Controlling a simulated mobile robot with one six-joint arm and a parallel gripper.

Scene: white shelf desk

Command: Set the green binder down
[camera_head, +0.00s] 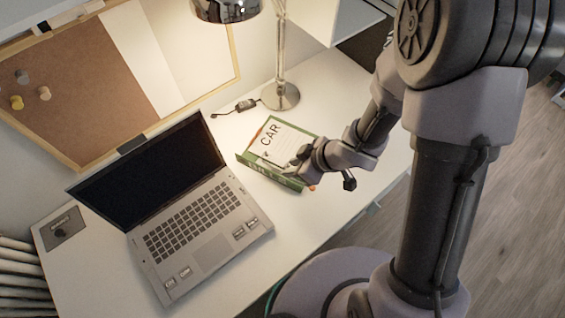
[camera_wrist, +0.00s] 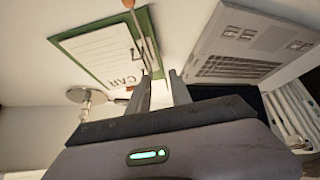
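The green binder (camera_head: 270,172) lies with its white label face, lettered "CAR", turned up, on or just above the white desk (camera_head: 340,110); I cannot tell if it is fully flat. It also shows in the wrist view (camera_wrist: 66,45). My gripper (camera_head: 304,160) is at the binder's right end in the head view. In the wrist view my gripper (camera_wrist: 159,76) has its two fingers apart at the binder's near corner, with a gap between them and nothing clearly clamped. The arm hides part of the binder's right side.
An open laptop (camera_head: 205,225) stands left of the binder. The chrome desk lamp's base (camera_head: 281,97) is behind it. A cork board (camera_head: 85,85) leans at the back. Clear desk lies to the binder's right, and the desk's front edge is close to my arm.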

